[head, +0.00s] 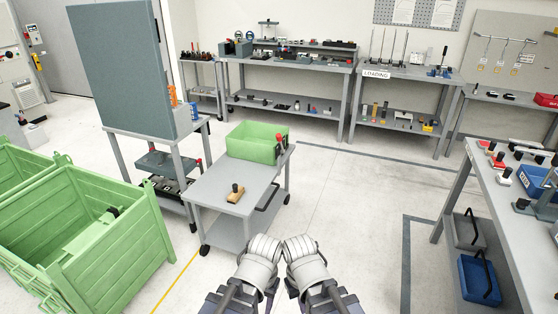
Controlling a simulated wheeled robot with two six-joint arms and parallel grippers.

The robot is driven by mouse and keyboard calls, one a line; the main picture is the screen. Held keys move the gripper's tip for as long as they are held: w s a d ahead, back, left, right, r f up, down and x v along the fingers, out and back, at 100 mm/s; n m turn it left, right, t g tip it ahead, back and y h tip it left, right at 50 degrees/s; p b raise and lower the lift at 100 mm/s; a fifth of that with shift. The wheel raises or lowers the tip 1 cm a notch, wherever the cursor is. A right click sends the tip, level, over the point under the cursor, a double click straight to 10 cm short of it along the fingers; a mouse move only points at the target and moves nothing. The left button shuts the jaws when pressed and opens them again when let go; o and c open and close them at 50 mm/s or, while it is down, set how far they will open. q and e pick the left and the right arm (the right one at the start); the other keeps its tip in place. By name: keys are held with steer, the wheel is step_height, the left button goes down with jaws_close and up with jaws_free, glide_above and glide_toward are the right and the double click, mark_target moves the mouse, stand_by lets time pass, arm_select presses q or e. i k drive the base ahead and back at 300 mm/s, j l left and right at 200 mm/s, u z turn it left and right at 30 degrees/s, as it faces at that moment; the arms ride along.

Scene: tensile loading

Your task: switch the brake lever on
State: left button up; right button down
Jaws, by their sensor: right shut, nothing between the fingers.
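A lever with a red knob (283,142) stands upright at the back right corner of the low grey cart (225,195), beside the green bin. I cannot tell from its pose whether it is on or off. My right gripper (328,298) is at the bottom centre, low in front of the cart, shut and empty. My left gripper (232,298) is beside it, partly cut off by the bottom edge, and its fingers are not clear. Both are well apart from the lever.
A workbench (470,180) is at right. Floor between cart and bench is clear.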

mark_target(278, 136)
steer(key=i+l, duration=0.25)
steer(key=i, duration=0.25)
steer(key=i+l, duration=0.25)
steer(key=i, duration=0.25)
steer(key=i+l, duration=0.25)
steer(key=i, duration=0.25)
steer(key=i+l, duration=0.2)
steer(key=i, duration=0.3)
